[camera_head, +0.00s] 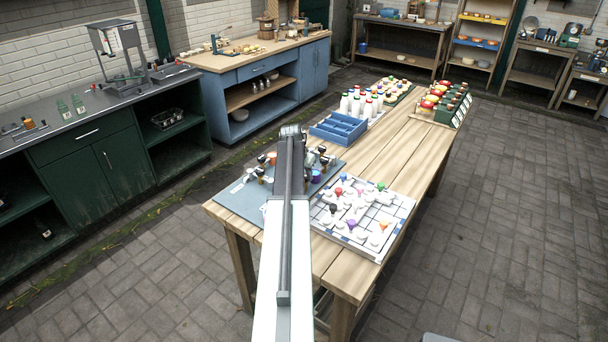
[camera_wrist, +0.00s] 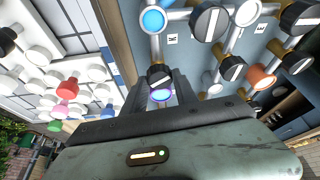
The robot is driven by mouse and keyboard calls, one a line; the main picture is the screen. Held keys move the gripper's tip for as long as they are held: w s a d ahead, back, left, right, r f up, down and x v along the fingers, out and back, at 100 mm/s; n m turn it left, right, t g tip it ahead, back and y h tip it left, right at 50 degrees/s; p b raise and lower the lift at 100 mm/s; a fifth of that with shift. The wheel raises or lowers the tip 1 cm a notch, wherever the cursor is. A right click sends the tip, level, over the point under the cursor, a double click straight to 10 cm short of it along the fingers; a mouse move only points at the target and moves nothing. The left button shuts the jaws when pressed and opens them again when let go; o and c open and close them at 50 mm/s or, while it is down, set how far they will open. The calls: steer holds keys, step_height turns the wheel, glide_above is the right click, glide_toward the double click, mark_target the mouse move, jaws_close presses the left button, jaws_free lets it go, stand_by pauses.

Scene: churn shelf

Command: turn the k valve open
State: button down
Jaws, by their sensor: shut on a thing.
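In the wrist view my gripper (camera_wrist: 160,84) reaches up from the bottom edge. Its two fingers are shut on a black valve knob (camera_wrist: 158,73) with a pale stripe. This knob sits on a pale pipe between a bright blue round end (camera_wrist: 153,19) and a blue-violet one (camera_wrist: 161,95). Small white labels are on the blue-grey valve board, one (camera_wrist: 173,40) right of this pipe, too small to read surely. In the head view the board (camera_head: 240,200) lies on the wooden table, and my arm hides the held knob and the fingertips.
Other striped black knobs (camera_wrist: 210,22) stand close on the right. A white board (camera_head: 385,235) with coloured and white knobs lies right of the valve board. Behind are a blue tray (camera_head: 338,128), bottles (camera_head: 368,101) and a crate (camera_head: 453,108). Open floor lies right of the table.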

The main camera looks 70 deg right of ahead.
steer(key=n, duration=0.2)
steer(key=n+t, duration=0.1)
steer(key=n, duration=0.1)
steer(key=n+t, duration=0.1)
steer(key=n, duration=0.1)
steer(key=shift+s+n+y, duration=0.25)
steer(key=shift+n+y, duration=0.05)
steer(key=n+t, duration=0.1)
steer(key=n, duration=0.1)
steer(key=n+y, duration=0.1)
steer(key=n, duration=0.2)
steer(key=shift+s+d+t, duration=0.1)
steer(key=shift+d+t, duration=0.05)
steer(key=shift+t, duration=0.25)
steer(key=shift+n, duration=0.3)
steer(key=c, duration=1)
jaws_free()
steer(key=p+v, duration=0.7)
steer(key=shift+s+r, duration=0.2)
steer(key=shift+r, duration=0.15)
